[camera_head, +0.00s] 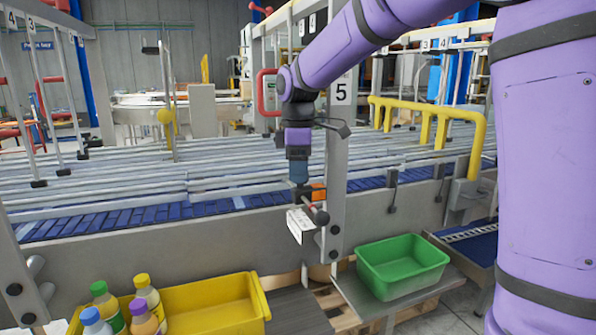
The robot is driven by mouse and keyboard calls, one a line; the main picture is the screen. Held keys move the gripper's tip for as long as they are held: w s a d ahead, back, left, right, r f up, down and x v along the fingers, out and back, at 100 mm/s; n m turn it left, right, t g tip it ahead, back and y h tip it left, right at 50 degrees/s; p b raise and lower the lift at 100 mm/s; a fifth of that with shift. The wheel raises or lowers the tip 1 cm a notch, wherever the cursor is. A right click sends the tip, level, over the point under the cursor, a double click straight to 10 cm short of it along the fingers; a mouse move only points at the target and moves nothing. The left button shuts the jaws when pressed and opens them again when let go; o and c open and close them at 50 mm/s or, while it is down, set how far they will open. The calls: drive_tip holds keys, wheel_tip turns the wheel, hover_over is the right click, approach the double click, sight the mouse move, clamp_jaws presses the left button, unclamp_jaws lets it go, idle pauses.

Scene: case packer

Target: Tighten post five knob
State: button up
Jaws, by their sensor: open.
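Post five is the grey upright (337,150) with a "5" plate near its top, standing at the front edge of the conveyor. A small dark round knob (321,217) shows low on the post's left side. An orange part (318,192) sits just above it, and a white printed tag (300,225) hangs to its left. My gripper (300,186) points down just left of the post, above and left of the knob. It is open. Its fingertips are small and dark here, and I cannot tell whether they touch anything.
The conveyor (120,194) with its rails runs behind the post. A yellow guard rail (432,108) is at right. A green bin (402,262) stands low at right. A yellow bin (215,310) with several bottles is low at left. Post three (14,289) stands at far left.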

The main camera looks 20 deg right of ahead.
drive_tip(key=shift+f, duration=0.4)
drive_tip(key=shift+c, duration=0.3)
drive_tip(key=c, duration=0.9)
